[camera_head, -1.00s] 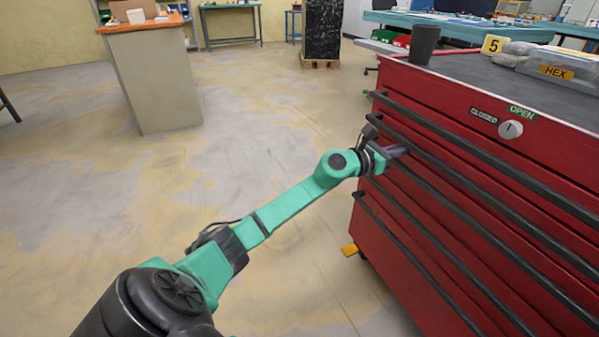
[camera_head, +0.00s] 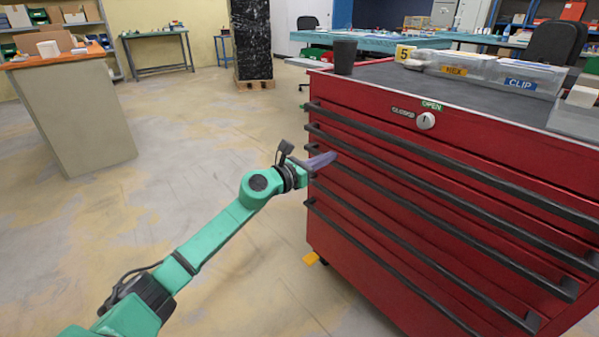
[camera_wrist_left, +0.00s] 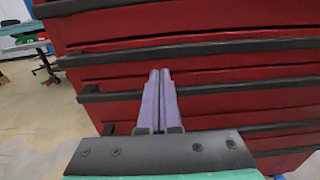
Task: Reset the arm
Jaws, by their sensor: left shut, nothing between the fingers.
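My left arm (camera_head: 215,235) is green and reaches up from the lower left of the head view. My left gripper (camera_head: 322,160) has purple-grey fingers and is at the left end of the red tool cabinet's front, by its upper drawer handles. In the left wrist view the two fingers (camera_wrist_left: 161,82) lie side by side, shut, with nothing between them. They point at the red drawer fronts (camera_wrist_left: 225,100) and black handles. I cannot tell whether the fingertips touch the cabinet. My right gripper is not in view.
The red cabinet (camera_head: 400,200) fills the right side, its drawers looking shut. On its top stand a dark cup (camera_head: 345,57) and clear boxes labelled CLIP (camera_head: 520,84) and another label. An orange-topped counter (camera_head: 75,115) stands at the left. Open floor lies between.

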